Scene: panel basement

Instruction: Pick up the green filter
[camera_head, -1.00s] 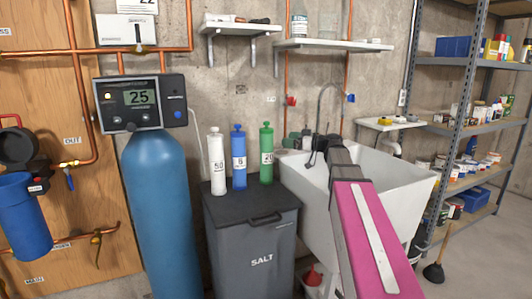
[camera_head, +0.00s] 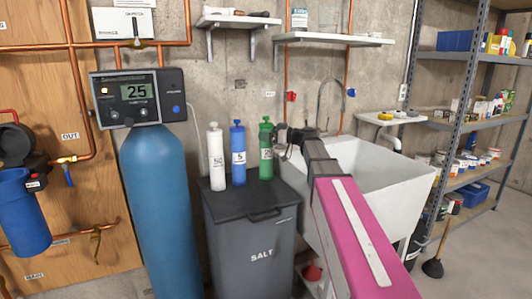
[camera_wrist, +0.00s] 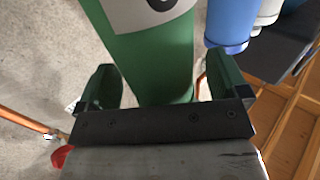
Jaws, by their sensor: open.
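The green filter (camera_head: 265,152) stands upright on the salt bin's dark lid, at the right end of a row of three. In the wrist view the green filter (camera_wrist: 150,55) is large and close, between my gripper's two fingers. My gripper (camera_head: 282,138) is just right of the filter's upper part in the head view. In the wrist view my gripper (camera_wrist: 160,88) is open, with one finger on each side of the filter. I cannot tell whether either finger touches it.
A blue filter (camera_head: 238,155) and a white filter (camera_head: 216,160) stand left of the green one on the salt bin (camera_head: 252,240). A blue tank (camera_head: 160,210) stands further left. A white sink (camera_head: 385,180) is at right. Wall shelves (camera_head: 335,39) hang above.

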